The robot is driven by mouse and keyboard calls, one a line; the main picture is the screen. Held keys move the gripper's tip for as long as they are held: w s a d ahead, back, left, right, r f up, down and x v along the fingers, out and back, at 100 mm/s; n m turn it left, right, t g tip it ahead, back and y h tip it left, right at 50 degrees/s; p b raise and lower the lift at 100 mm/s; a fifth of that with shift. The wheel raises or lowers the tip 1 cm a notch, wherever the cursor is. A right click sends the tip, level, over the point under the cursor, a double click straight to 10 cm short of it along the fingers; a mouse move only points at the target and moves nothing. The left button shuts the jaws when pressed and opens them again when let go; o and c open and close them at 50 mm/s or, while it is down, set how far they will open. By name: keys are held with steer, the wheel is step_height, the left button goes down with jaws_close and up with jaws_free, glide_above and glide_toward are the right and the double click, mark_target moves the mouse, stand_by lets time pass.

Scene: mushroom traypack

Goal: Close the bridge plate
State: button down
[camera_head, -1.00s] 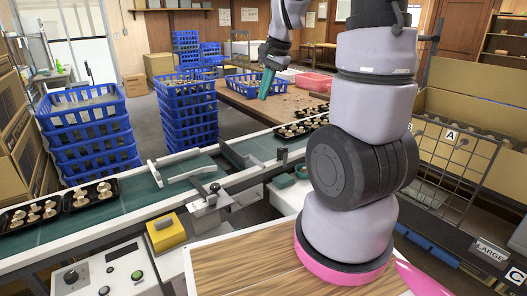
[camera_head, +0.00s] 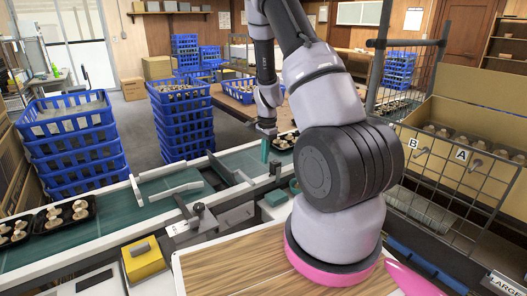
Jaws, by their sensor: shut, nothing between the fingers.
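The conveyor has a left green belt (camera_head: 130,212) and a right green belt (camera_head: 243,162), with a gap between them. A narrow slanted plate (camera_head: 221,169) stands at the left end of the right belt, by the gap. It looks like the bridge plate, tilted up rather than lying flat across. My gripper (camera_head: 265,152) points down with its teal fingers shut and empty. It is over the right belt, to the right of the slanted plate and apart from it.
A black mushroom tray (camera_head: 285,143) is on the right belt, just beyond my gripper. More trays sit at the left end of the left belt. A grey lever (camera_head: 198,208) and a yellow box (camera_head: 142,259) are at the near conveyor edge. Blue crates (camera_head: 186,125) stand behind.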

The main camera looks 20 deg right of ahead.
steer(key=a+f, duration=0.4)
steer(key=f, duration=0.1)
steer(key=shift+s+a+f, duration=0.15)
steer(key=shift+s+f, duration=0.25)
steer(key=shift+s, duration=0.05)
steer(key=shift+a+r, duration=0.1)
steer(key=shift+a, duration=0.05)
steer(key=shift+a+h, duration=0.1)
steer(key=shift+h, duration=0.2)
